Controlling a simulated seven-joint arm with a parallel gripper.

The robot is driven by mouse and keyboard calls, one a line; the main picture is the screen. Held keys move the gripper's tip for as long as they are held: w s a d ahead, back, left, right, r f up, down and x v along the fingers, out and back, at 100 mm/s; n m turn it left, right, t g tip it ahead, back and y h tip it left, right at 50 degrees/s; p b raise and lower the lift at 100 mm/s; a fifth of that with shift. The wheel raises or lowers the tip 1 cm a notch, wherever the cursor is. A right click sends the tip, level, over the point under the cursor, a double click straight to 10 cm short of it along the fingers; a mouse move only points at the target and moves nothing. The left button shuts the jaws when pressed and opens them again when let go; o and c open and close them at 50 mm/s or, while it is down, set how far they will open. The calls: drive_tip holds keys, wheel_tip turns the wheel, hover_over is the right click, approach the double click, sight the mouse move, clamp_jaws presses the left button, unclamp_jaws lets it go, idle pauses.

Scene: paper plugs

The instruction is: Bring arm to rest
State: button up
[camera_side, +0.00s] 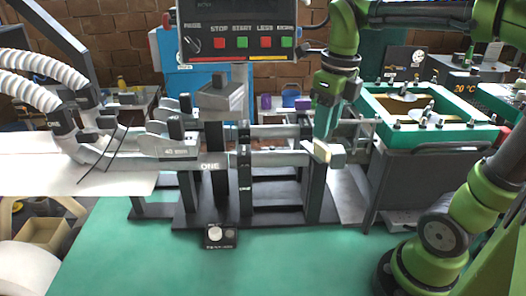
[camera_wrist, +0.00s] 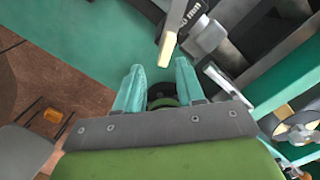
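My gripper (camera_side: 322,136) hangs fingers-down at the right end of the grey machine (camera_side: 210,160) in the side view. Its teal fingertips are just above or behind a beige-ended lever (camera_side: 324,153); I cannot tell whether they touch there. In the wrist view my gripper (camera_wrist: 160,70) has its two fingers clearly apart with nothing held between them. The beige lever end (camera_wrist: 167,50) shows beyond the fingertips, apart from both fingers.
A control panel (camera_side: 238,30) with red and green buttons hangs above the machine. A green-rimmed tank (camera_side: 450,135) stands to the right. White paper (camera_side: 60,165) lies at left under ribbed hoses. The green floor (camera_side: 200,265) in front is mostly clear.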

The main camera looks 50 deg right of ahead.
sight(323, 145)
drive_tip(key=s+a+f+n+t+y, duration=0.1)
drive_tip(key=a+n+t, duration=0.1)
drive_tip(key=n, duration=1.3)
drive_tip(key=s+a+f+n+t+y, duration=0.1)
drive_tip(key=s+a+f+n+t, duration=0.1)
drive_tip(key=n, duration=1.4)
drive_tip(key=shift+s+a+f+t, duration=0.25)
drive_tip(key=shift+a+t, duration=0.2)
drive_tip(key=shift+t, duration=0.65)
drive_tip(key=shift+r, duration=0.1)
drive_tip(key=w+d+r+g, duration=0.1)
drive_tip(key=r+g, duration=0.1)
drive_tip(key=w+d+r+g+h, duration=0.1)
drive_tip(key=d+r+g, duration=0.1)
drive_tip(key=w+d+r+g+h, duration=0.1)
drive_tip(key=w+d+r+g, duration=0.1)
drive_tip(key=shift+d+r+g, duration=0.15)
drive_tip(key=shift+d+g, duration=0.05)
drive_tip(key=shift+g, duration=0.2)
drive_tip(key=shift+w+d+r, duration=0.1)
drive_tip(key=shift+w+d, duration=0.05)
drive_tip(key=shift+d, duration=0.05)
drive_tip(key=shift+f, duration=2.85)
drive_tip(key=shift+f, duration=0.15)
